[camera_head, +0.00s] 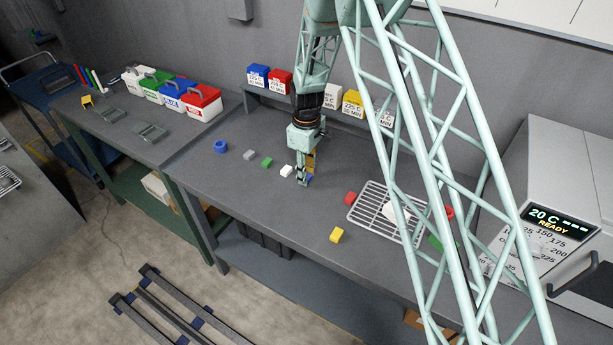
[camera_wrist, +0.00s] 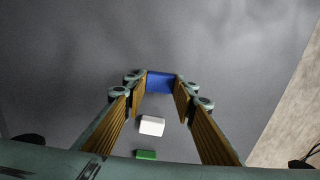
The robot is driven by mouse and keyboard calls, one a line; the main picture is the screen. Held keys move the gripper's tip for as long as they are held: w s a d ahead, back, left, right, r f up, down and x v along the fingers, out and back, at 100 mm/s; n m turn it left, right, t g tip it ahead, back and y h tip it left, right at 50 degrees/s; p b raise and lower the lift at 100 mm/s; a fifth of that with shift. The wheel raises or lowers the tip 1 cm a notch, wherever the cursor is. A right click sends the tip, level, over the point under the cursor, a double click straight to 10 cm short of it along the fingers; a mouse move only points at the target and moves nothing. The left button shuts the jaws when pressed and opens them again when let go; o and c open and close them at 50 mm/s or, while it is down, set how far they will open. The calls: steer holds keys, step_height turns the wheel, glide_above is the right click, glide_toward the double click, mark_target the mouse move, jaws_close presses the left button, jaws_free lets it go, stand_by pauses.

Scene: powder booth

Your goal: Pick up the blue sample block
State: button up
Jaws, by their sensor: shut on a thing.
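The blue sample block (camera_wrist: 160,82) shows in the wrist view between the fingertips of my gripper (camera_wrist: 160,88). The fingers are shut on it, one at each side. In the head view my gripper (camera_head: 304,182) points down at the grey bench, and a small part of the blue block (camera_head: 310,178) shows beside the fingertips. The rest of the block is hidden there by the fingers. I cannot tell whether the block touches the bench top.
A white block (camera_head: 287,170) lies just left of my gripper, then a green block (camera_head: 267,163) and a grey block (camera_head: 250,155). Right are a red block (camera_head: 350,198), a yellow block (camera_head: 337,235) and a wire rack (camera_head: 372,214).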

steer(key=shift+r, duration=1.55)
steer(key=s+d, duration=0.1)
steer(key=s, duration=0.4)
steer(key=s+d+r+b, duration=0.1)
steer(key=s+d, duration=0.1)
steer(key=s, duration=0.3)
steer(key=s+d+b, duration=0.1)
steer(key=s+d, duration=0.1)
steer(key=s, duration=0.3)
steer(key=shift+r, duration=0.25)
steer(key=shift+s, duration=0.2)
